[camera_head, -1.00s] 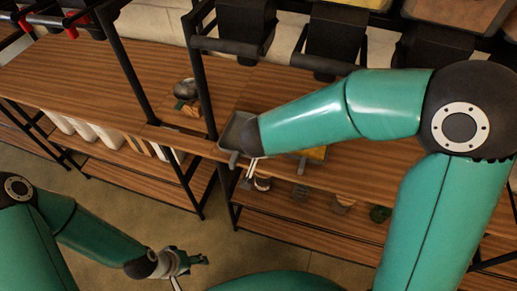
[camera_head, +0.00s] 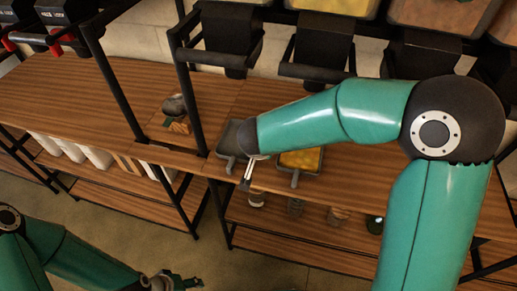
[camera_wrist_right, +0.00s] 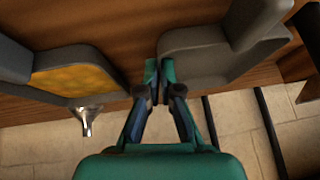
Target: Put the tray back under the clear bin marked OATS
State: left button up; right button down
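A grey tray (camera_head: 230,138) sits at the front part of the wooden counter, left of my right wrist. A second grey tray with yellow contents (camera_head: 303,160) sits to its right, partly behind my right forearm. My right gripper (camera_head: 248,172) points down beside the first tray. In the right wrist view its fingertips (camera_wrist_right: 160,70) are close together, beside the plain grey tray (camera_wrist_right: 195,42), with nothing clearly held between them. The yellow-filled tray (camera_wrist_right: 75,75) is at the left there. My left gripper (camera_head: 188,283) is low at the bottom edge. No OATS label is readable.
Dark dispensers (camera_head: 228,40) hang on a black frame above the counter, with clear bins (camera_head: 440,15) above right. A black post (camera_head: 190,90) stands left of the grey tray. A small scoop-like object (camera_head: 175,105) lies further left. Several jars stand on the lower shelf.

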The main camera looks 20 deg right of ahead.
jog(key=shift+f+b, duration=0.3)
jog(key=shift+b, duration=0.2)
jog(key=c, duration=1.2)
grip_release()
jog(key=shift+c, duration=0.2)
jog(key=shift+r, duration=0.1)
